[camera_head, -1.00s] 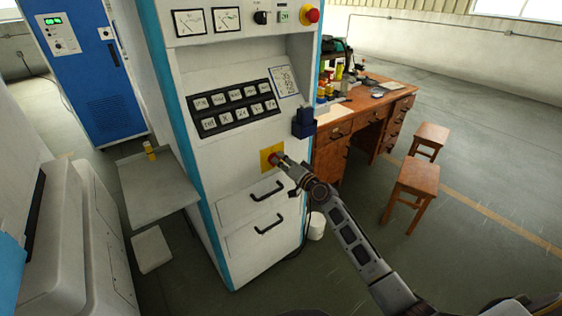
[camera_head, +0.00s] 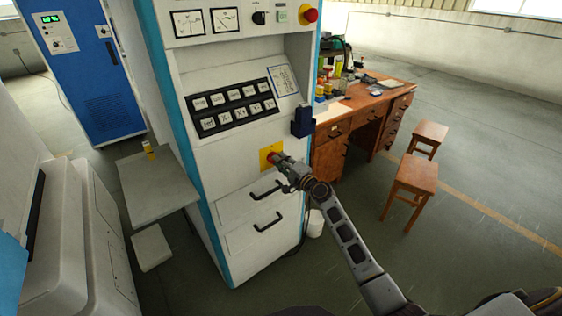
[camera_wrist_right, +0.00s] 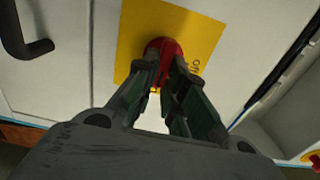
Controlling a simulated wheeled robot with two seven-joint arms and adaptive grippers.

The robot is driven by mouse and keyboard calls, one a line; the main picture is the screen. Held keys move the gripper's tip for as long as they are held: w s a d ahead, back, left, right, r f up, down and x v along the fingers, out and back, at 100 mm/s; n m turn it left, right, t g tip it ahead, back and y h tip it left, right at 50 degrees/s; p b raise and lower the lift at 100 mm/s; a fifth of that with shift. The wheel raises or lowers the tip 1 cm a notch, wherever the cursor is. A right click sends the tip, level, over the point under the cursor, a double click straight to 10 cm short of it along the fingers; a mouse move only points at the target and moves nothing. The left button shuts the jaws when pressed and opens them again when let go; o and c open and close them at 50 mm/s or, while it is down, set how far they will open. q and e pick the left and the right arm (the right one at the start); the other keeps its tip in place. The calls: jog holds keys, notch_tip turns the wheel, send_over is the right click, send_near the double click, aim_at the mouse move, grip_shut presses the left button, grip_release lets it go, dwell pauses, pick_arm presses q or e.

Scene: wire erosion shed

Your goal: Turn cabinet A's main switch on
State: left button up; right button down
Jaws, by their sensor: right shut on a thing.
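The cabinet (camera_head: 208,157) is tall and white with blue edges. Its main switch is a red knob (camera_head: 271,157) on a yellow plate (camera_head: 264,151) above two drawers. My right gripper (camera_head: 277,160) is at the knob in the head view. In the right wrist view its fingers (camera_wrist_right: 167,82) are shut on the red knob (camera_wrist_right: 161,48), with the yellow plate (camera_wrist_right: 197,30) behind. Lettering on the plate shows beside the knob, partly cut off by a finger. The fingers hide part of the knob, so its exact angle is unclear. My left gripper is not in view.
Drawer handles (camera_head: 268,222) stick out below the switch. A dark blue holder (camera_head: 303,121) juts from the cabinet at the right. A red button (camera_head: 310,15) is at the top. A wooden desk (camera_head: 335,131) and stools (camera_head: 416,176) stand to the right, with open floor beyond.

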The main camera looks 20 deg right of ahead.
dwell(0.3)
jog(key=c, duration=1.5)
grip_release()
jog(key=shift+v, duration=6.05)
jog(key=shift+f, duration=0.1)
